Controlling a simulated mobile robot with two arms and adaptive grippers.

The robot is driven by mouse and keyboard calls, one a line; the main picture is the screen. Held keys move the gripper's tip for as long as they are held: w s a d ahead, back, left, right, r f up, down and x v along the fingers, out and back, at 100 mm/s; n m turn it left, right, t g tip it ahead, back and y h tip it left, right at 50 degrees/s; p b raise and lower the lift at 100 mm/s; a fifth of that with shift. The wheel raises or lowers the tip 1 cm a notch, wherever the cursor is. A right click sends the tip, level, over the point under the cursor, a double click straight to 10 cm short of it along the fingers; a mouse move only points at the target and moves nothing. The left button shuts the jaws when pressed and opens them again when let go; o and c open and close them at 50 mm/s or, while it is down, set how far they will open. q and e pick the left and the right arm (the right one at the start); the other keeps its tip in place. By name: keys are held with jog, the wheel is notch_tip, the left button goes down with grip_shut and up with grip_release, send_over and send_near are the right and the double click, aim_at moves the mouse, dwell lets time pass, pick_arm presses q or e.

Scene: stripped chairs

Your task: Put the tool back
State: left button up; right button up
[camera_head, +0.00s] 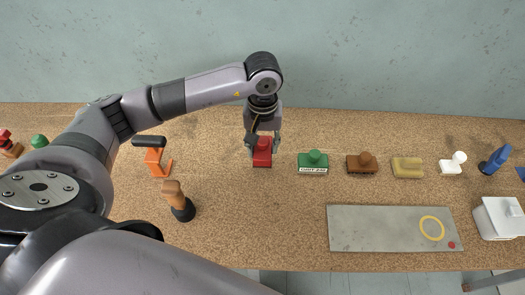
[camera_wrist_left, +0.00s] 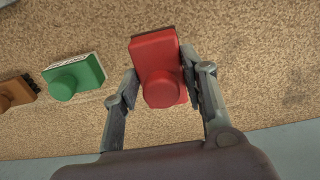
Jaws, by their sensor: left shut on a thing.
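A red tool (camera_head: 262,156) with a block-like base and a round knob is at the middle of the cork-coloured bench, at the left end of a row of similar knobbed tools. My left gripper (camera_head: 263,140) comes down over it from behind and is shut on it. In the left wrist view, the red tool (camera_wrist_left: 160,65) sits between the two fingers (camera_wrist_left: 160,92), with its knob toward the gripper. Whether its base touches the bench I cannot tell. My right gripper is not in view.
To the right stand a green stamp (camera_head: 313,162), a brown one (camera_head: 362,164), a yellow block (camera_head: 407,167), a white tool (camera_head: 453,163) and a blue one (camera_head: 494,160). A grey plate (camera_head: 375,230) lies in front. An orange tool (camera_head: 157,160) and a wooden-handled tool (camera_head: 178,201) stand left.

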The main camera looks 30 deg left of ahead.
aim_at(263, 154)
pick_arm(q)
jog(key=shift+f, duration=0.6)
notch_tip(263, 154, down, 3)
jog(key=shift+r+p, duration=0.2)
jog(key=shift+p, duration=0.3)
jog(key=shift+f, duration=0.35)
jog(key=shift+f, duration=0.1)
jog(key=shift+f, duration=0.1)
jog(key=o, duration=1.1)
